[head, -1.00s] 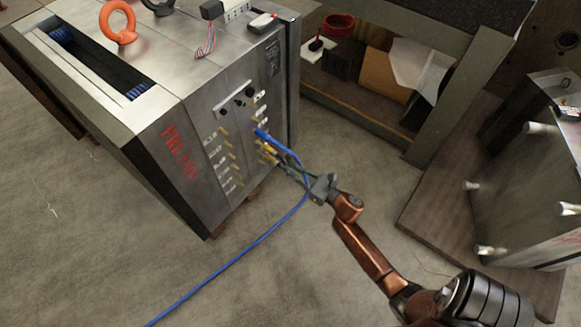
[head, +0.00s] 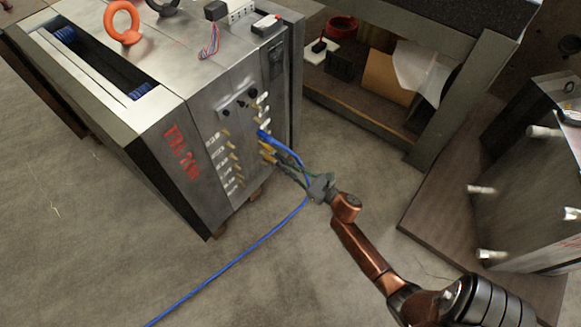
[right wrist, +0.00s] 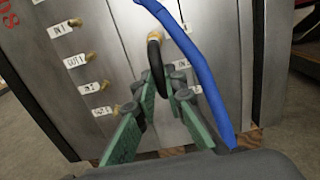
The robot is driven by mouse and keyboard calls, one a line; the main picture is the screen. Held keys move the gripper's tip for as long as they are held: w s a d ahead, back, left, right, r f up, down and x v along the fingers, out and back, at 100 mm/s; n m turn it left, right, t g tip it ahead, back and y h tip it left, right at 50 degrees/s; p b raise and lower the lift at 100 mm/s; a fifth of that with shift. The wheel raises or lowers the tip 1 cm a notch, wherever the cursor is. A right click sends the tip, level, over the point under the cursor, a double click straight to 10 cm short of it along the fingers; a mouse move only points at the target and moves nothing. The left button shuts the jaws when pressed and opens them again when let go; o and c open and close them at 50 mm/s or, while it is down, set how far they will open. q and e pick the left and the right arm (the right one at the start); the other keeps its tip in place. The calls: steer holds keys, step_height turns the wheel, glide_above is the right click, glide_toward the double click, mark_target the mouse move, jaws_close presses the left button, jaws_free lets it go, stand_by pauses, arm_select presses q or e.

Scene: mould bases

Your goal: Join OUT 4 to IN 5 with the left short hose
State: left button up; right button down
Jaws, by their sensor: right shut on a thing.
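The steel mould base (head: 165,115) has a side panel with two columns of brass fittings and white labels. My right gripper (head: 276,162) is at the right column. In the right wrist view its green fingers (right wrist: 162,78) are shut on a short black hose (right wrist: 155,60). The hose's upper end is at a brass fitting (right wrist: 153,37); I cannot tell whether it is fully seated. The hose's other end is hidden between the fingers. The label beside that fitting is too small to read; IN 1 (right wrist: 60,29) and OUT 1 (right wrist: 75,60) are in the left column. My left gripper is out of view.
A long blue hose (head: 262,236) runs from the panel past my right gripper to the floor; it passes close on the right in the wrist view (right wrist: 200,70). A shelf stands behind. A second steel block (head: 545,190) stands on a board at right.

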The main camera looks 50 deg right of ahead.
steer(key=shift+w, duration=0.95)
stand_by(0.7)
steer(key=c, duration=1.9)
jaws_free()
steer(key=shift+o, duration=0.5)
steer(key=o, duration=0.3)
steer(key=shift+s, duration=0.15)
steer(key=s, duration=0.6)
steer(key=shift+s+d, duration=0.2)
steer(key=shift+s, duration=0.2)
